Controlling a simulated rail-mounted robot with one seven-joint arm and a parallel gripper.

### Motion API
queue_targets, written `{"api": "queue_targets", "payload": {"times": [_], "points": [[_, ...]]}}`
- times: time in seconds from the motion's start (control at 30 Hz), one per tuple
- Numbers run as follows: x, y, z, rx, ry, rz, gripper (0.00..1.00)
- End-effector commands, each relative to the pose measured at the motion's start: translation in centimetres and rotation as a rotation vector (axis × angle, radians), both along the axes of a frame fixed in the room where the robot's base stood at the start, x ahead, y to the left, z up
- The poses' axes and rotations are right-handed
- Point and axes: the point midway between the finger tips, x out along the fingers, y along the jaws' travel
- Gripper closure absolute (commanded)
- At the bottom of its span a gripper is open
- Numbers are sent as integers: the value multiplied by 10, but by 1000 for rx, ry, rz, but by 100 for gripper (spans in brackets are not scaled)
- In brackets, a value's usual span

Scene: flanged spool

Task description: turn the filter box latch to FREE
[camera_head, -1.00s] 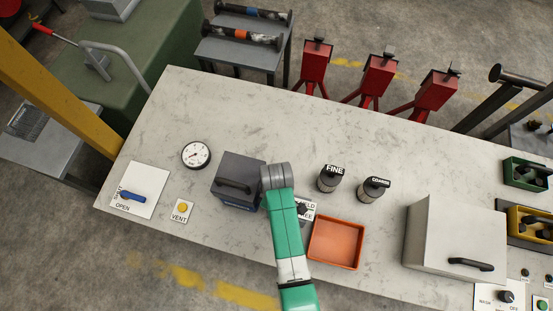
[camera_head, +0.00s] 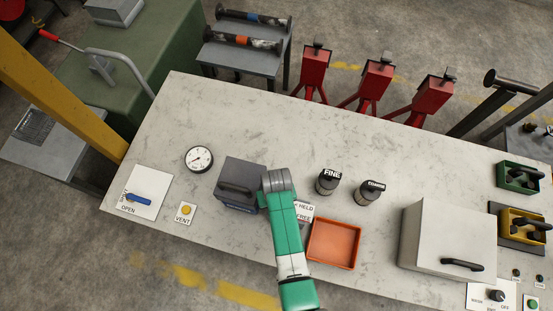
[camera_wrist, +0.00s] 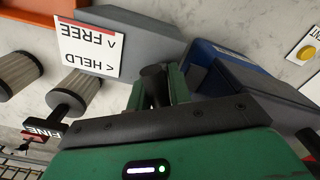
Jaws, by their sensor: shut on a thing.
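The dark grey filter box (camera_head: 238,186) with a black handle stands on the bench, just left of my arm. A white placard reading HELD and FREE (camera_head: 304,212) lies right of my arm; it shows upside down in the wrist view (camera_wrist: 90,45). The dark latch knob (camera_wrist: 153,78) is between my green fingers in the wrist view, beside the placard. My gripper (camera_wrist: 158,92) is shut on it. My arm hides the latch in the head view. I cannot tell which word the latch points to.
An orange tray (camera_head: 334,243) lies right of the placard. The filters marked FINE (camera_head: 327,183) and COARSE (camera_head: 369,192) stand behind it. A pale box (camera_head: 440,235) with a black handle is farther right. A gauge (camera_head: 199,159) and VENT button (camera_head: 186,211) are at left.

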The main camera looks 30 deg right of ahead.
Motion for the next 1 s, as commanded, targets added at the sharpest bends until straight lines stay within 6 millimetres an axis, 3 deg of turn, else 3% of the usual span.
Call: {"api": "queue_targets", "payload": {"times": [0.5,1.0], "points": [[0,0,1,0,0,-454,100],[0,0,0,0,0,-681,100]]}}
